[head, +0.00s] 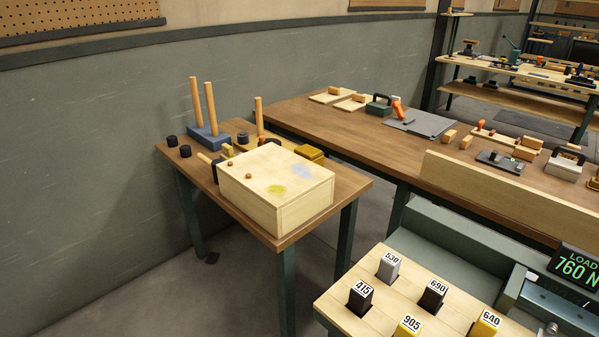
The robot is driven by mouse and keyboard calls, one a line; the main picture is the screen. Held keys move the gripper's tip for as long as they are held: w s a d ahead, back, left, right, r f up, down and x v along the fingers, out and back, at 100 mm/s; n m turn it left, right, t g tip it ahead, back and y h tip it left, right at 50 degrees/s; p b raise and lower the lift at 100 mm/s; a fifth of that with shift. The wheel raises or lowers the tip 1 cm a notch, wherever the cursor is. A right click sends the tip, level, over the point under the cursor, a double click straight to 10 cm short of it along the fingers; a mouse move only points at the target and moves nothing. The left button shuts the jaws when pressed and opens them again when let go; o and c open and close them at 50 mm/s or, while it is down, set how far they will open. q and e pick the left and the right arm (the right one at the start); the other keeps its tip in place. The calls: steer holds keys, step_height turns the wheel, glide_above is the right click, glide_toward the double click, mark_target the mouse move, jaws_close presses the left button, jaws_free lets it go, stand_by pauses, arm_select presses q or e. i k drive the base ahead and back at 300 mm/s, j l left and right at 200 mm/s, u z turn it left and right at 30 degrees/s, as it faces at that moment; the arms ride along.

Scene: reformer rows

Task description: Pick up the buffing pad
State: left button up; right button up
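I cannot pick out a buffing pad with certainty in the head view. A small dark yellow block (310,153) lies behind the pale wooden box (277,185) on the small brown table, and I cannot tell what it is. Several small black cylinders, such as one at the table's left edge (172,141), stand near a blue base (209,137) with two upright wooden rods. Part of this table's top is hidden behind the box. Neither of my grippers is in view.
The small table (346,182) stands near the grey wall. A long workbench (320,116) behind it carries several tools and blocks. At the front right, a pale board (380,318) holds several numbered blocks beside a load display (576,266). Open floor shows left of the small table.

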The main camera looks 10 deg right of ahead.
mark_target(227, 153)
steer(key=i+j+z, duration=0.25)
steer(key=i+j, duration=0.45)
